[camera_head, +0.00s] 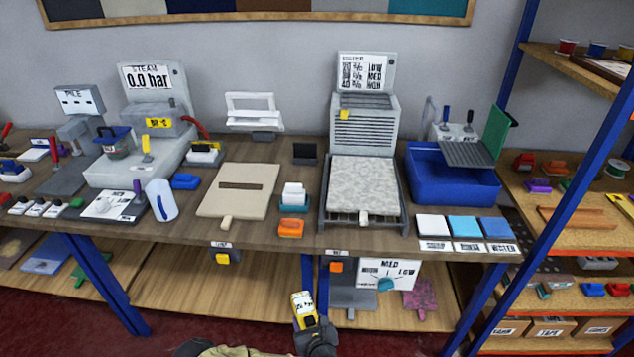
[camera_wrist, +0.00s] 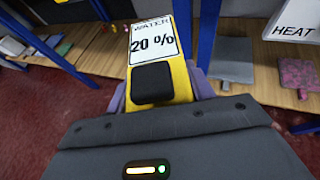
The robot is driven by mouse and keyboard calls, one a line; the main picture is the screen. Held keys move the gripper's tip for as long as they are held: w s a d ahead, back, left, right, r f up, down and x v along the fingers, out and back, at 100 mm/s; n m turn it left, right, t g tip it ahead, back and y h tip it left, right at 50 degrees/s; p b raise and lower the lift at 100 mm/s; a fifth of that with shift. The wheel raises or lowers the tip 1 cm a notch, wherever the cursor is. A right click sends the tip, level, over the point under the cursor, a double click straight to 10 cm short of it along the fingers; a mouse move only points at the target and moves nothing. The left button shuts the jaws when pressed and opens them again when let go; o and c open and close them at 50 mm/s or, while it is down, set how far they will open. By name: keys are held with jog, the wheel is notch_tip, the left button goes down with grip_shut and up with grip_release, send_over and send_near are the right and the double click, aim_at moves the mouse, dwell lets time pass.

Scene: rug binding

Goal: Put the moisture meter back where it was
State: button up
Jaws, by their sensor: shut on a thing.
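The moisture meter (camera_head: 303,308) is yellow with a white display. In the wrist view the meter (camera_wrist: 160,75) reads "WATER 20 %" and has a black block on its face. My gripper (camera_head: 312,328) is shut on the meter and holds it upright in front of the workbench, below the tabletop edge. In the wrist view the purplish finger pads (camera_wrist: 199,84) show at the meter's sides; its lower end is hidden by my gripper's housing.
The wooden workbench (camera_head: 240,238) carries a steam unit (camera_head: 165,125), a heater unit (camera_head: 365,125), a blue tray (camera_head: 430,185) and several small tools. Small labels (camera_head: 221,244) sit on its front edge. A blue-framed shelf (camera_head: 570,190) stands at the right. Red floor lies in front.

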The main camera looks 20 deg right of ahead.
aim_at(308, 310)
jog(key=shift+d, duration=0.1)
jog(key=shift+r, duration=0.1)
notch_tip(308, 310, up, 6)
jog(key=p, duration=0.6)
jog(key=w+d+r+m+g+h, duration=0.2)
jog(key=d+r+m+g+h, duration=0.2)
jog(key=r, duration=0.5)
jog(key=w+d+r+m+g+h, duration=0.2)
jog(key=d+r+m+g+h, duration=0.2)
jog(key=d+r+m+h, duration=0.2)
notch_tip(308, 310, up, 4)
jog(key=m+h, duration=0.2)
jog(key=m, duration=0.1)
jog(key=shift+d+h, duration=0.3)
jog(key=shift+d, duration=0.1)
jog(key=shift+w+r+m+g, duration=0.1)
jog(key=shift+r+m+g, duration=0.05)
jog(key=shift+m+g, duration=0.15)
